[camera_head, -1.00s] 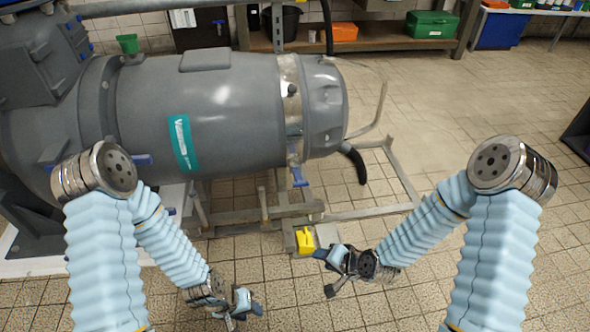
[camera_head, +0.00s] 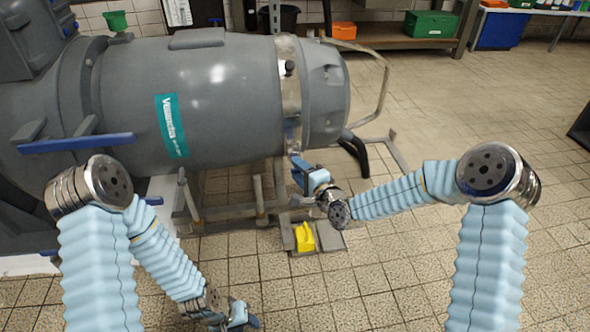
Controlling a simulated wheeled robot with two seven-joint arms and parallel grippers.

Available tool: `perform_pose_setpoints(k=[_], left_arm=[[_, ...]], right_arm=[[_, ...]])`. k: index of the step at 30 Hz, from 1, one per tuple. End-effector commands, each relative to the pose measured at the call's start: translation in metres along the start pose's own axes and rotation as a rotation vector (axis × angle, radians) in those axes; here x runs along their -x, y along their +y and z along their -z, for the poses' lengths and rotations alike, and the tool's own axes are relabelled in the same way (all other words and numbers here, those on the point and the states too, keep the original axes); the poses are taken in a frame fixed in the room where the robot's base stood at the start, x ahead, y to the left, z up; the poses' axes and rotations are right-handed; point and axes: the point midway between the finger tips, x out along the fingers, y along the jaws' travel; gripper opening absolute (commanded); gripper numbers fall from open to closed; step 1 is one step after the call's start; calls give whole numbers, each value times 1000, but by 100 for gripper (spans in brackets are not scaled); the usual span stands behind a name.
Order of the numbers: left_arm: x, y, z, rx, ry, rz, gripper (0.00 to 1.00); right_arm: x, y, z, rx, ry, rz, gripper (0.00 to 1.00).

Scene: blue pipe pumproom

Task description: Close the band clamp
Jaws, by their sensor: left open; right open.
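The band clamp (camera_head: 289,100) is a shiny metal strap around the right part of the large grey motor housing (camera_head: 215,100). A dark knob sits on its upper part. Its lower end is near my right gripper (camera_head: 301,176), which is just below the housing at the clamp's blue lever. The gripper partly hides the lever, and I cannot tell whether they touch. My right gripper is open. My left gripper (camera_head: 245,318) is open and empty, low over the floor at the bottom of the view, well away from the clamp.
A yellow object (camera_head: 304,237) stands on the metal base frame below my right gripper. A bent metal rail (camera_head: 383,85) sticks out right of the housing. A blue bar (camera_head: 78,143) is at the left.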

Motion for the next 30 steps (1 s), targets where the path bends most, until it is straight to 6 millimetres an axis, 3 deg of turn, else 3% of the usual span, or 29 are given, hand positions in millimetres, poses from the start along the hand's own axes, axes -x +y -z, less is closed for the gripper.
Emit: perform_pose_setpoints(k=[6,15,17,24,30], left_arm=[[-4,-1,0,0,1,0,41],[-4,-1,0,0,1,0,41],[-4,-1,0,0,1,0,41],[-3,-1,0,0,1,0,41],[-3,-1,0,0,1,0,41]], right_arm=[[-24,1,0,0,0,0,42],[-27,0,0,0,0,-1,42],[-27,0,0,0,0,-1,36],[-27,0,0,1,0,0,0],[-27,-1,0,2,0,3,0]])
